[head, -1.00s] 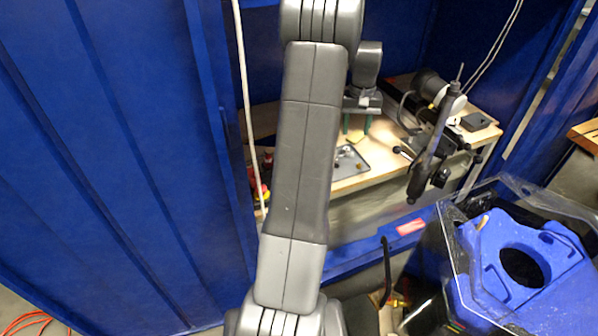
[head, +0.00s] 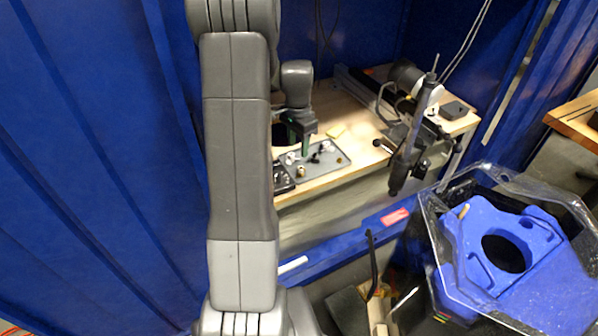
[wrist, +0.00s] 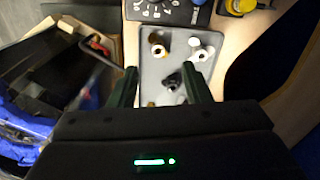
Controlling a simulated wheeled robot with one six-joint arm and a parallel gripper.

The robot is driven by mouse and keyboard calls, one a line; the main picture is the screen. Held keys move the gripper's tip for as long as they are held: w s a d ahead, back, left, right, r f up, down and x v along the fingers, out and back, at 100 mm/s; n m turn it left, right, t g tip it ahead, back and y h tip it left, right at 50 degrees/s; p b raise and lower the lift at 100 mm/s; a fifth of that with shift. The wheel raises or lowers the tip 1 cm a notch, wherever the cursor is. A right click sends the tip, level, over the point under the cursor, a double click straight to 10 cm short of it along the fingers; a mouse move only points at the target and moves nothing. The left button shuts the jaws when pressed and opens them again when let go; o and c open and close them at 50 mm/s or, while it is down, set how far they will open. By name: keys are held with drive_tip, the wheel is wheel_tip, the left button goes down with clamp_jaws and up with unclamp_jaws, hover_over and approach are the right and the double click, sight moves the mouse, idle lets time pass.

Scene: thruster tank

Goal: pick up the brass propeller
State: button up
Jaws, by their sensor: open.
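A grey tray (head: 308,171) with several small parts lies on the wooden bench; it also shows in the wrist view (wrist: 150,75). A small brass-coloured part (head: 338,160), likely the brass propeller, sits near the tray's right end in the head view. A black propeller-like part (wrist: 173,81) and pale ring-shaped parts (wrist: 203,53) lie on the tray too. My gripper (head: 302,150) is above the tray, its green fingers pointing down. In the wrist view its fingers (wrist: 163,80) are open and apart, with nothing held. The fingers and gripper body partly hide the tray's lower end there.
A clamp-like black device (head: 415,125) stands on the bench to the right. A clear-walled tub with a blue insert (head: 460,250) stands at front right. Blue panels (head: 90,170) wall the left side.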

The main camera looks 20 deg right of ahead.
sight(301, 171)
drive_tip(key=f, duration=0.8)
drive_tip(key=shift+s+d+f, duration=0.1)
drive_tip(key=shift+d+f, duration=0.1)
drive_tip(key=shift+f, duration=0.2)
clamp_jaws()
